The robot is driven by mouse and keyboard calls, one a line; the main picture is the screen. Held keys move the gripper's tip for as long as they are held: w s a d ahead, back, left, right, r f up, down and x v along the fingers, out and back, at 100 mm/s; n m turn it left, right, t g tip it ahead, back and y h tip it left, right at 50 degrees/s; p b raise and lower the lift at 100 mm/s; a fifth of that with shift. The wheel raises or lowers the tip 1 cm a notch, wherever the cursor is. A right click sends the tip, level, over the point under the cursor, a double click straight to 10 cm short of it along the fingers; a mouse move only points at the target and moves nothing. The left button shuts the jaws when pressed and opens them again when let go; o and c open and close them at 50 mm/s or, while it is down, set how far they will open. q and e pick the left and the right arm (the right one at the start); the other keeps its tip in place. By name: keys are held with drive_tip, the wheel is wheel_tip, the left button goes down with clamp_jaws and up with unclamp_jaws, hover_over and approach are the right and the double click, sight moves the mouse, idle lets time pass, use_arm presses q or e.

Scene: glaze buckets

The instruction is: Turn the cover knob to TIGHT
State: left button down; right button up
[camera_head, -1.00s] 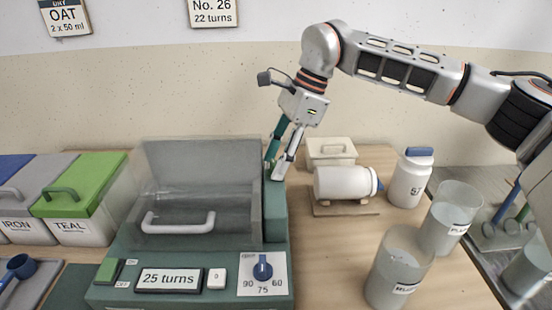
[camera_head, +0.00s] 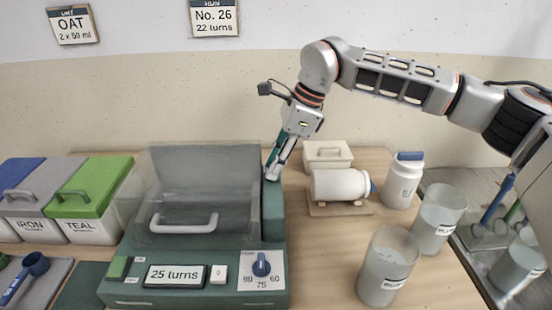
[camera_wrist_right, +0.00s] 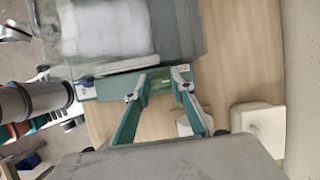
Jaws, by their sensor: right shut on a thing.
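The green mixing machine (camera_head: 120,292) stands at the front left of the table. Its see-through cover (camera_head: 190,190) has a white handle (camera_head: 184,223) at the front. My right gripper (camera_head: 272,174) points down at the tall green housing (camera_head: 274,212) on the machine's right side. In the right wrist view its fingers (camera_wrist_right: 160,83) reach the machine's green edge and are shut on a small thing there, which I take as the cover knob. The knob is mostly hidden, and I cannot read its TIGHT mark. My left gripper is out of view.
A blue dial (camera_head: 262,264) and a "25 turns" display (camera_head: 174,275) are on the front panel. A white jar (camera_head: 340,184) lies on a wooden cradle right of the machine, near a cream box (camera_head: 327,154). Clear beakers (camera_head: 388,265) stand front right; lidded bins (camera_head: 90,230) stand left.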

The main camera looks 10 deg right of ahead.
drive_tip(key=shift+s+r+m+p, duration=0.1)
drive_tip(key=shift+r+m+p, duration=0.35)
drive_tip(key=shift+m+p, duration=0.05)
drive_tip(key=shift+m+t+p, duration=0.4)
drive_tip(key=shift+p, duration=0.05)
drive_tip(key=shift+f+m+t+h+p, duration=0.2)
drive_tip(key=shift+m+t+h+p, duration=0.1)
drive_tip(key=shift+m+p, duration=0.5)
drive_tip(key=shift+m, duration=0.5)
drive_tip(key=m+t+h+p, duration=0.1)
drive_tip(key=m, duration=0.2)
drive_tip(key=shift+a+f, duration=0.1)
drive_tip(key=shift+f, duration=0.1)
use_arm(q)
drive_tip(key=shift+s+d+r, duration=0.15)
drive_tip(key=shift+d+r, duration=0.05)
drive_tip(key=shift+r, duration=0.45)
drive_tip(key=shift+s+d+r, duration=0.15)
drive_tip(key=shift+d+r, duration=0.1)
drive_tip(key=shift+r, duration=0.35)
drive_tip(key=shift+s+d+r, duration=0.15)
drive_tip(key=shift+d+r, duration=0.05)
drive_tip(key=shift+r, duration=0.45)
use_arm(e)
drive_tip(key=shift+m+h, duration=0.3)
drive_tip(key=shift+m, duration=0.6)
drive_tip(key=shift+f, duration=0.1)
drive_tip(key=o, duration=1.1)
